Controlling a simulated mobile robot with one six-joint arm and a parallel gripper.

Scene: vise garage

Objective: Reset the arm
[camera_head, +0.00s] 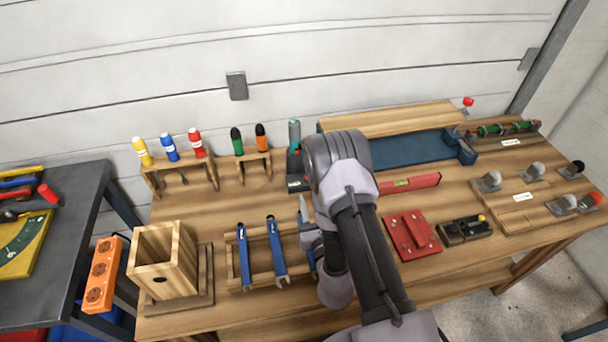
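My arm rises from the bottom edge, bends above the workbench (215,318) and comes down at the right end of the wooden wrench rack (262,240).
A wooden box (165,258) stands at left. Screwdrivers stand in racks (183,183) at the back. A blue vise (410,150) lies behind my arm. A red block (410,235), a red level (410,184) and a black tool (464,229) lie right. A dark side table (75,240) stands left.

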